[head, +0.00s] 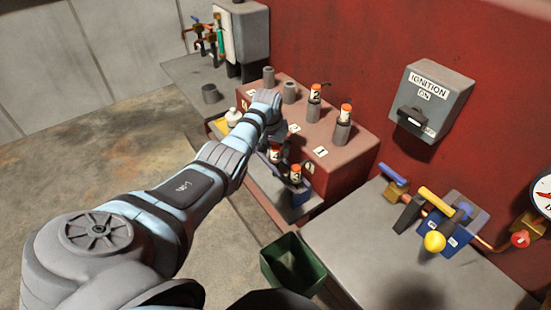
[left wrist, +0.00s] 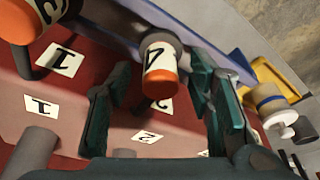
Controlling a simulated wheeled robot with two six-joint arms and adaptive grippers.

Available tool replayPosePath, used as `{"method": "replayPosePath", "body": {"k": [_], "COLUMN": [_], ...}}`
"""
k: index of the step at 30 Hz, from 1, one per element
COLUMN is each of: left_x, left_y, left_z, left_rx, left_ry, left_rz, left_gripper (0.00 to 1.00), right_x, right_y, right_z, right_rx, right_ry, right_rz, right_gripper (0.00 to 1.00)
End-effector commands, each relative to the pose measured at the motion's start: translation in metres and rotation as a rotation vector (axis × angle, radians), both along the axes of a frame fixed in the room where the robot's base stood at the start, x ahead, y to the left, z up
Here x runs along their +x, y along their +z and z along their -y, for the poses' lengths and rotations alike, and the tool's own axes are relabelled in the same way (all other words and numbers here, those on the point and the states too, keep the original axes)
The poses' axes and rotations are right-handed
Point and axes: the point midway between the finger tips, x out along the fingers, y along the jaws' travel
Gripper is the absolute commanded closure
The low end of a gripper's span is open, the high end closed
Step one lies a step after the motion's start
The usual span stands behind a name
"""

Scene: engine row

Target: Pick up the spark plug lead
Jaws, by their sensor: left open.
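The spark plug leads are orange-topped white caps with black numbers. In the head view, two stand on grey posts on the red engine block (head: 325,150): one lead (head: 315,92) further back and one lead (head: 346,112) to its right. Two more, a lead (head: 275,153) and a lead (head: 295,174), sit in the rack along its front. My left gripper (head: 274,133) is beside the front leads, partly hidden by its arm. In the left wrist view, my open left gripper (left wrist: 162,88) has a lead marked 4 (left wrist: 160,70) between and beyond its fingers. Contact is unclear.
Bare grey posts (head: 289,92) stand on the block. A green bin (head: 292,265) is below in front. An ignition box (head: 432,98) hangs on the red wall. A bench with coloured valves (head: 434,241) is at right. A white-topped bottle (head: 233,116) stands left of the gripper.

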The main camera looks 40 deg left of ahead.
Motion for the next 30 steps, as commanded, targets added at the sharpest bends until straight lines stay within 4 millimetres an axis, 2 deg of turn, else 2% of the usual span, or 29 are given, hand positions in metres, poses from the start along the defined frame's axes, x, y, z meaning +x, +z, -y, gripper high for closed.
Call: {"method": "replayPosePath", "body": {"k": [5,12,14,23,26,30], "left_x": [0.000,0.000,0.000,0.000,0.001,0.001], "left_y": [0.001,0.002,0.002,0.005,0.014,0.040], "left_z": [0.000,0.000,0.000,-0.001,-0.001,-0.001], "left_rx": [0.001,0.001,0.001,0.001,0.002,0.002], "left_ry": [0.000,0.000,0.000,0.001,0.001,0.001], "left_rz": [0.002,0.001,0.001,0.002,0.004,0.006], "left_gripper": [0.54,0.93,1.00,1.00,1.00,1.00], "right_x": [0.000,0.000,0.000,0.000,0.000,0.000], "right_y": [0.001,0.001,0.001,0.002,0.005,0.012], "right_z": [0.000,0.000,0.000,0.001,0.001,0.001], "right_rx": [0.000,0.000,0.000,-0.001,-0.001,-0.001], "right_ry": [0.000,0.000,0.000,0.000,0.000,0.001], "right_rz": [0.000,0.000,0.000,0.001,0.001,0.000], "right_gripper": [0.53,0.53,0.53,0.53,0.53,0.53]}}
